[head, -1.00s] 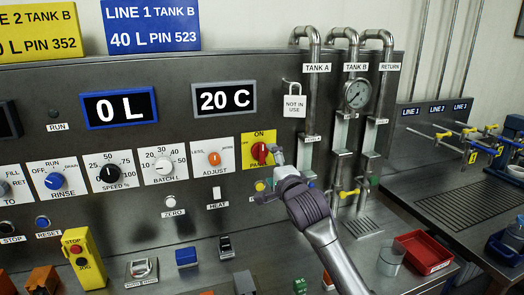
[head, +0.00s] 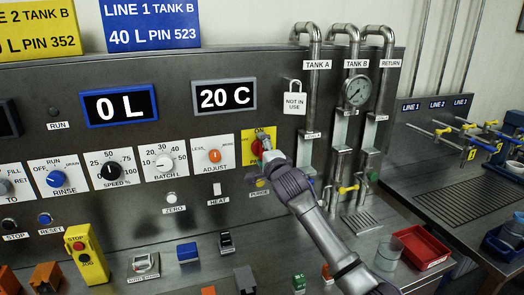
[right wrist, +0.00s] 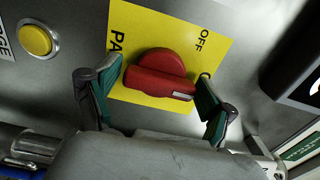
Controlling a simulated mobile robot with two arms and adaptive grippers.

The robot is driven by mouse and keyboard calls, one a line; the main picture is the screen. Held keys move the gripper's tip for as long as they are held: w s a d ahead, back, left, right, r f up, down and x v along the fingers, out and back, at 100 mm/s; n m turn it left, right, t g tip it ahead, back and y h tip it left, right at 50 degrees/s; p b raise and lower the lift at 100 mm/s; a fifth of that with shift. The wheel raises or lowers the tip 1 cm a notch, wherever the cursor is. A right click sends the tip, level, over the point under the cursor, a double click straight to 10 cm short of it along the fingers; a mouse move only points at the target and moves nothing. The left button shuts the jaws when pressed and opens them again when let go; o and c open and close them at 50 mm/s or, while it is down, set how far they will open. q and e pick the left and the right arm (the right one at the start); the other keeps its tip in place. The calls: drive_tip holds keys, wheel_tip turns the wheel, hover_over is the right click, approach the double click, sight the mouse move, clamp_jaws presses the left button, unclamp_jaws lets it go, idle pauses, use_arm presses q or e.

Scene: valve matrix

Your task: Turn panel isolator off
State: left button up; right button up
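The panel isolator is a red rotary knob (head: 257,147) on a yellow plate (head: 247,161) marked ON at the top and OFF at the left. In the right wrist view, the red knob (right wrist: 160,76) has a raised bar with a pale mark at its right end, on the ON side. My right gripper (head: 265,160) is at the plate and partly hides the knob in the head view. In the right wrist view, my right gripper's fingers (right wrist: 156,98) are apart, one beyond each end of the bar; contact is unclear. My left gripper is out of view.
A yellow PURGE button (head: 261,183) lies just below the plate, and it also shows in the right wrist view (right wrist: 36,40). The ADJUST knob (head: 214,156) is to the left. Pipes with a gauge (head: 356,91) rise to the right. A red tray (head: 424,246) sits on the bench.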

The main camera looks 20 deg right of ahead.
drive_tip(key=c, duration=0.7)
drive_tip(key=shift+n, duration=0.3)
drive_tip(key=n+p, duration=0.1)
drive_tip(key=n, duration=0.2)
drive_tip(key=shift+n, duration=0.4)
drive_tip(key=n+p, duration=0.1)
drive_tip(key=n, duration=0.3)
drive_tip(key=n+p, duration=0.1)
drive_tip(key=n, duration=0.4)
drive_tip(key=shift+n+p, duration=0.35)
drive_tip(key=shift+n, duration=1.85)
